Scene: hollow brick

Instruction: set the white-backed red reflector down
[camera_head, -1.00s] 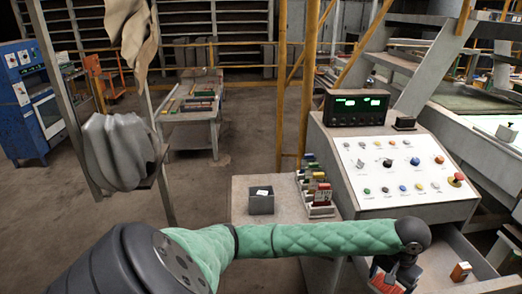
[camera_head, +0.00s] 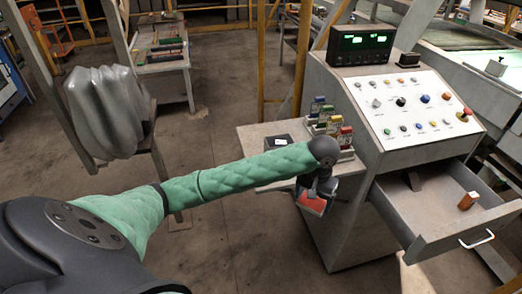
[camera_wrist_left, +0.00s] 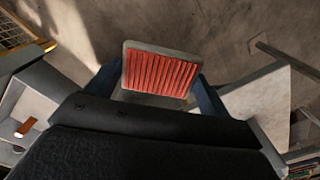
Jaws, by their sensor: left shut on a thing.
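The red reflector (camera_head: 311,204) has a ribbed red face and a pale grey-white rim; it also shows in the left wrist view (camera_wrist_left: 160,72). My left gripper (camera_head: 317,194) is shut on it, with one dark finger on each side in the wrist view. The reflector is held in the air, tilted, in front of the console and by the right end of the small side table. Its white back is hidden. My right gripper is in no view.
The console (camera_head: 400,110) has an open drawer (camera_head: 420,222) with a small orange-brown block (camera_head: 468,200) inside. The side table (camera_head: 252,135) bears a dark box (camera_head: 278,142) and a rack of coloured items (camera_head: 328,124).

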